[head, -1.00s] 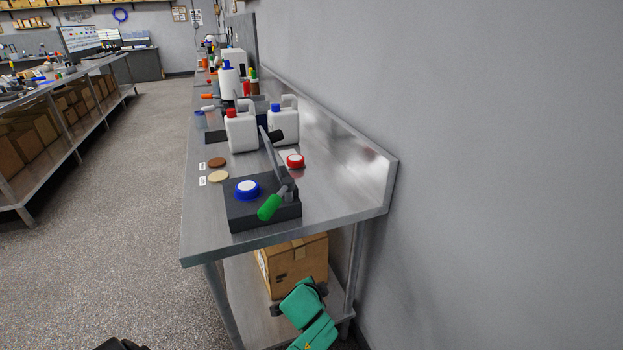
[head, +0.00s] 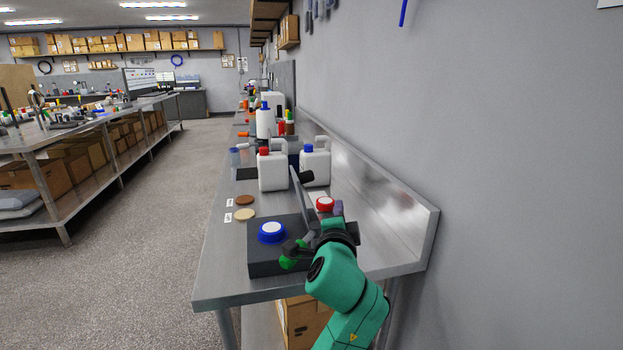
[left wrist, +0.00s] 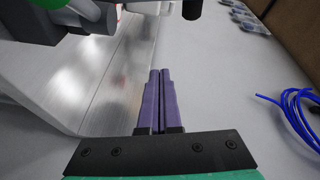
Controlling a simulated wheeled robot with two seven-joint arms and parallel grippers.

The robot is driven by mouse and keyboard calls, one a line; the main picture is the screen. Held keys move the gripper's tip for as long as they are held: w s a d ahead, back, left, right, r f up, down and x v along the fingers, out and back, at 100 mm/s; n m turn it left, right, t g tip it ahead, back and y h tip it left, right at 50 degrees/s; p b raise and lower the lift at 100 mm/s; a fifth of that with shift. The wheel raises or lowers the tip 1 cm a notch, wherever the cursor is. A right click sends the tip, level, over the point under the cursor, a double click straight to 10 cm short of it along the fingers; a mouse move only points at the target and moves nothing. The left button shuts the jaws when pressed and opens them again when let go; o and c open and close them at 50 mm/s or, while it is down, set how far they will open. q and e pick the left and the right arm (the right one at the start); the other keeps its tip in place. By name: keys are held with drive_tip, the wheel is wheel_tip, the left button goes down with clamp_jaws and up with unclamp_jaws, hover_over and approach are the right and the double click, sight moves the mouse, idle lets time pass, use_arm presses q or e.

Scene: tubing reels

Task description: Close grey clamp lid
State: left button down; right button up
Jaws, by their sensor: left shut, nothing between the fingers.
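The grey clamp lid (head: 299,194) stands raised, nearly upright, with a black knob (head: 307,176) near its top. It rises from a dark clamp base (head: 262,264) on the bench, which carries a blue ring with a white top (head: 271,231). A green handle (head: 289,263) at the base is partly hidden by my arm. My left gripper (head: 338,208) is just right of the clamp in the head view. Its purple fingers (left wrist: 160,72) are shut together and empty in the left wrist view, pointing toward the wall. My right gripper is not in view.
White jugs with a red cap (head: 272,172) and a blue cap (head: 316,165) stand behind the clamp. A red-capped item (head: 325,204) is behind my gripper. Brown and tan discs (head: 244,214) lie at left. The wall (head: 480,130) bounds the right side; blue tubing (left wrist: 297,112) hangs there.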

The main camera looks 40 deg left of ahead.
use_arm(q)
drive_tip(key=w+a+r+y+p, duration=0.1)
drive_tip(key=w+a+r+p, duration=0.1)
drive_tip(key=w+a+r, duration=0.4)
drive_tip(key=shift+t, duration=0.3)
drive_tip(key=a, duration=0.1)
drive_tip(key=s+a+f+p, duration=0.1)
drive_tip(key=s+a+f, duration=0.1)
drive_tip(key=shift+a+f, duration=0.2)
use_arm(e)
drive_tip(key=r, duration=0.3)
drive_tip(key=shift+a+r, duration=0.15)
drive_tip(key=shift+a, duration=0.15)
use_arm(q)
drive_tip(key=shift+w, duration=0.1)
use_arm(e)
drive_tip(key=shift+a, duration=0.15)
use_arm(q)
drive_tip(key=shift+a, duration=0.1)
